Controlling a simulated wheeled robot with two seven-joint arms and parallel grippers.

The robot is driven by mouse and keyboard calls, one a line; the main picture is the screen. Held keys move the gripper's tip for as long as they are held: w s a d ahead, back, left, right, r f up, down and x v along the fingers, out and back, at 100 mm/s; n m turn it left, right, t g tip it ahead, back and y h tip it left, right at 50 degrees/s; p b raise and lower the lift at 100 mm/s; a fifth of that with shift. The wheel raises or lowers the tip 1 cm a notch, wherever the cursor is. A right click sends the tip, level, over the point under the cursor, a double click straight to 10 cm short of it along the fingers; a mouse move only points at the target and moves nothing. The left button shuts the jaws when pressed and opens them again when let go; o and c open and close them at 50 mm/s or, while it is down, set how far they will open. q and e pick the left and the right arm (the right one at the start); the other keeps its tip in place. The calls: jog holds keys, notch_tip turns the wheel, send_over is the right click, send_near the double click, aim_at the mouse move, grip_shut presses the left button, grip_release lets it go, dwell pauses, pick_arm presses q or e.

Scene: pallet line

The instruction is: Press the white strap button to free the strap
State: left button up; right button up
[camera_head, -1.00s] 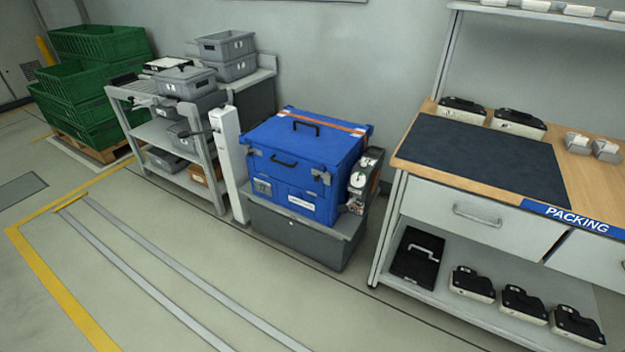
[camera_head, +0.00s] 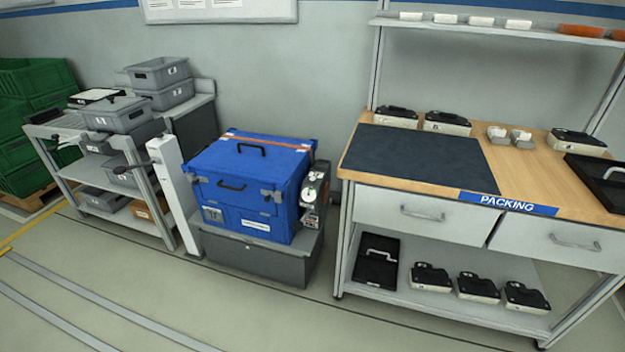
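A blue case (camera_head: 247,182) with black handles and grey corner latches sits on a dark grey base (camera_head: 255,261). An orange-brown strap (camera_head: 267,141) runs across the top of its lid. A unit with a round dial (camera_head: 314,190) is fixed at the right side of the case. A white post (camera_head: 174,194) with a dark lever stands just left of the case. I cannot make out a white strap button at this size. Neither of my grippers is in view.
A packing bench (camera_head: 530,180) with a dark mat (camera_head: 422,157) and several black-and-white devices stands at the right. A grey cart (camera_head: 145,209) with grey bins is left of the case. Green crates (camera_head: 35,130) stand at the far left. The floor in front is clear.

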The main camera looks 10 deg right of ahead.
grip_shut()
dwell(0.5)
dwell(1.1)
